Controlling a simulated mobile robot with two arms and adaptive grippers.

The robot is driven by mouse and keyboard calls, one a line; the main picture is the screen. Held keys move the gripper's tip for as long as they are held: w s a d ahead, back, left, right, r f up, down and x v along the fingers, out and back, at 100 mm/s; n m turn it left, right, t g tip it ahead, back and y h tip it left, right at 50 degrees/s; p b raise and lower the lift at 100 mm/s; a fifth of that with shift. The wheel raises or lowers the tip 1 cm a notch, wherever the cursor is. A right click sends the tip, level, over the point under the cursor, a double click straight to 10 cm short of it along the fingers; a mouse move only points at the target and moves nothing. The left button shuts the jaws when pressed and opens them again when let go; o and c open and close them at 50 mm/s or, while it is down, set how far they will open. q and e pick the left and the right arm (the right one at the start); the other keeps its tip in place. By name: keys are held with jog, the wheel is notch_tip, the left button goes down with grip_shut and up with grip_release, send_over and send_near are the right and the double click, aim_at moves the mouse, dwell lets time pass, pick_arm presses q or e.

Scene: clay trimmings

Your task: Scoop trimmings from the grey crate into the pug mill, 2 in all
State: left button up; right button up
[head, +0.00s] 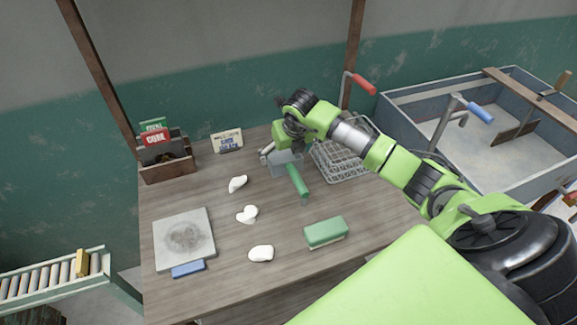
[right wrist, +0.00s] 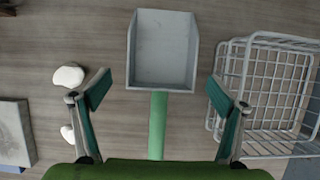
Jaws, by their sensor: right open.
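A scoop with a grey pan (head: 286,160) and a green handle (head: 298,182) lies on the table; the right wrist view shows its pan (right wrist: 162,55) empty. My right gripper (head: 272,150) is above the scoop, open and empty; its fingers (right wrist: 162,92) are either side of the scoop's line, with the handle (right wrist: 158,125) between them. A grey wire crate (head: 345,160) stands right of the scoop, partly behind my right arm; it also shows in the right wrist view (right wrist: 262,90). I see no trimmings in it. I cannot identify the pug mill. My left gripper is not in view.
Several objects share the table (head: 215,262): white lumps (head: 246,214), a green block (head: 324,232), a grey slab (head: 170,225) with a blue block (head: 188,269), and a wooden box of packets (head: 168,170). A large blue-grey trough (head: 400,100) stands right, near red (head: 364,85) and blue (head: 480,112) handles.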

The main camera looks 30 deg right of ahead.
aim_at(285, 157)
jog(key=shift+p+x, duration=0.35)
jog(key=shift+x, duration=1.55)
jog(key=shift+s, duration=0.1)
jog(key=shift+c, duration=0.4)
jog(key=c, duration=1.3)
jog(key=shift+r, duration=0.2)
